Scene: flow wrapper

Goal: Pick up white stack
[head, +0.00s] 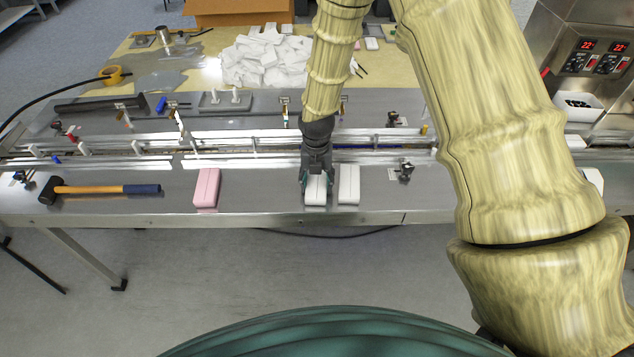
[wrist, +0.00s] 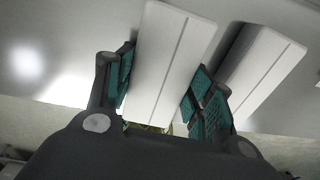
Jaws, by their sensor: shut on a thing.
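A white stack (head: 315,190), made of two narrow white blocks side by side, is near the front edge of the steel table. My gripper (head: 317,180) comes down on it from above, with a finger on each side. In the wrist view the gripper (wrist: 160,92) is shut on this white stack (wrist: 168,55), its green pads at the two long sides. A second white stack (head: 348,184) lies just to the right, close to the right finger; it also shows in the wrist view (wrist: 262,75). I cannot tell whether the held stack touches the table.
A pink stack (head: 206,188) lies to the left, and a hammer (head: 100,189) lies farther left. A conveyor with rails (head: 240,142) runs behind the stacks. A pile of white packets (head: 265,60) is at the back. A control box (head: 590,50) stands at the right.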

